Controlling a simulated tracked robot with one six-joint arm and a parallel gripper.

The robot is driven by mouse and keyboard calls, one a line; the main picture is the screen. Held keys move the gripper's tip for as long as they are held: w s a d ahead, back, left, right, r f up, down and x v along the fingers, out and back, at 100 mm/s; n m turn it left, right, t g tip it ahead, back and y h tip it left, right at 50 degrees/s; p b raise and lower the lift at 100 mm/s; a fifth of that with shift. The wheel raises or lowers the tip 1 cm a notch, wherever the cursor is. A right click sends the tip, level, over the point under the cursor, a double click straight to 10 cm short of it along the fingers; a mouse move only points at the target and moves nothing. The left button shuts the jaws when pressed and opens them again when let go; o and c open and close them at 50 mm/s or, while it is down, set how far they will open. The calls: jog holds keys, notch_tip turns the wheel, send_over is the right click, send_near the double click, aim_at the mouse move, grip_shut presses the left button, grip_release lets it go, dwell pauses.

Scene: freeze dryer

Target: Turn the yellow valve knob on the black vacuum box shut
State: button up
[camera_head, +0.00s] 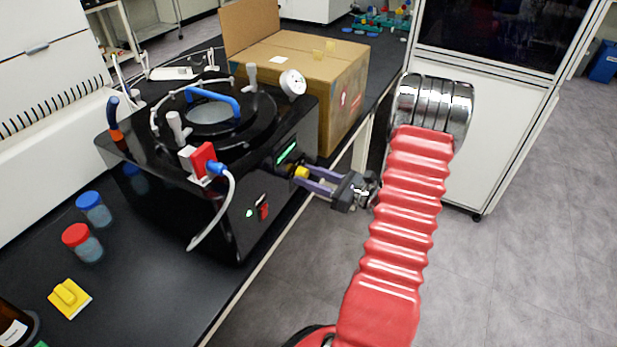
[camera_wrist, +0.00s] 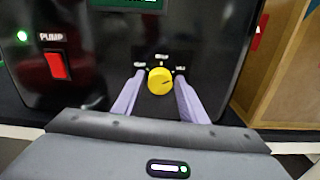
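The yellow valve knob (camera_head: 301,172) is on the front panel of the black vacuum box (camera_head: 255,165), below a green-lit display. In the wrist view the round knob (camera_wrist: 160,81) has a small dark mark on its face; the small white labels around it are too blurred to read. My gripper (camera_wrist: 159,78) is in front of the panel, with one pale purple finger on each side of the knob. Small gaps show between fingers and knob, so it appears open around it. My gripper also shows in the head view (camera_head: 309,178), reaching in from the right.
A red switch (camera_wrist: 57,65) marked PUMP and a lit green lamp are left of the knob. A cardboard box (camera_head: 335,90) stands right behind the vacuum box. Two capped jars and a yellow block (camera_head: 69,298) are on the black bench. The floor in front is clear.

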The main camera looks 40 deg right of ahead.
jog(key=c, duration=0.7)
jog(key=shift+a, duration=0.2)
jog(key=shift+c, duration=0.3)
jog(key=shift+d, duration=0.1)
jog(key=shift+n, duration=0.3)
jog(key=n, duration=0.4)
jog(key=shift+f+n, duration=0.1)
jog(key=shift+n, duration=0.3)
jog(key=n, duration=0.6)
jog(key=shift+s+f, duration=0.1)
jog(key=shift+n, duration=0.3)
